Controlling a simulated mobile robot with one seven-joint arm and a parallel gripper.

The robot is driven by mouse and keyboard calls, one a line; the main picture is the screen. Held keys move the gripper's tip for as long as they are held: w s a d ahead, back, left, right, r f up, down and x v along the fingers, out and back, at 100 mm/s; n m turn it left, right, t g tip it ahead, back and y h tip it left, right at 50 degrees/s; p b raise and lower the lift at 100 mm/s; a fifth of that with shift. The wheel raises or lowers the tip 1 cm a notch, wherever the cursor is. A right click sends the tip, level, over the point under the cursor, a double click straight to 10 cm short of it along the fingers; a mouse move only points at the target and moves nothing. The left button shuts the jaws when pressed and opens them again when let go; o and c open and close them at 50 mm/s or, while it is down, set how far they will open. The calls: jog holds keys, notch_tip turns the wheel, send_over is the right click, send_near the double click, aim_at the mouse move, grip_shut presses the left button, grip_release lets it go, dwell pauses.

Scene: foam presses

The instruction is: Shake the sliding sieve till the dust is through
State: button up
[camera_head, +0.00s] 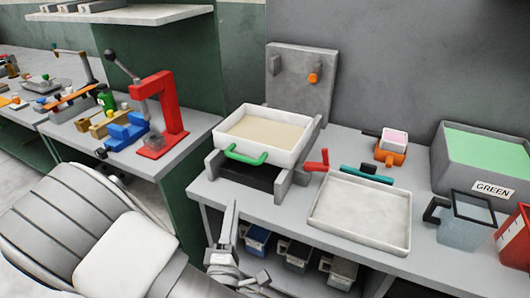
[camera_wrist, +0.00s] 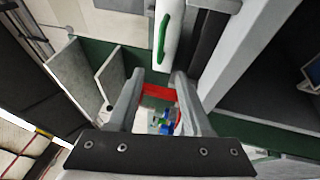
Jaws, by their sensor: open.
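The sliding sieve (camera_head: 291,154) is a white tray with tan material in it, seated on a grey frame (camera_head: 283,187) with rails on the table. A green handle (camera_head: 245,156) sticks out from its front side. In the wrist view, the sieve's white wall (camera_wrist: 173,57) and green handle (camera_wrist: 164,36) show beyond the fingertips. My gripper (camera_head: 231,222) is in front of and below the handle, near the table's front edge, apart from it. In the wrist view, my gripper (camera_wrist: 156,80) has its fingers spread with nothing between them. Whether dust lies beneath the sieve is hidden.
A shallow white tray (camera_head: 316,242) stands right of the frame, with a red handle (camera_head: 317,161) near its back corner. A green-filled bin (camera_head: 481,176) and a clear jug (camera_head: 463,225) stand farther right. A red press (camera_head: 164,118) is on the left table. Several small bins hang below the table.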

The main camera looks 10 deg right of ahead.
aim_at(242, 158)
jog(key=shift+y, duration=0.4)
jog(key=b+x, duration=0.2)
jog(key=x, duration=0.6)
jog(key=b+x, duration=0.2)
jog(key=x, duration=0.7)
jog(key=shift+w+d+r, duration=0.1)
jog(key=shift+d, duration=0.15)
grip_shut()
dwell(0.6)
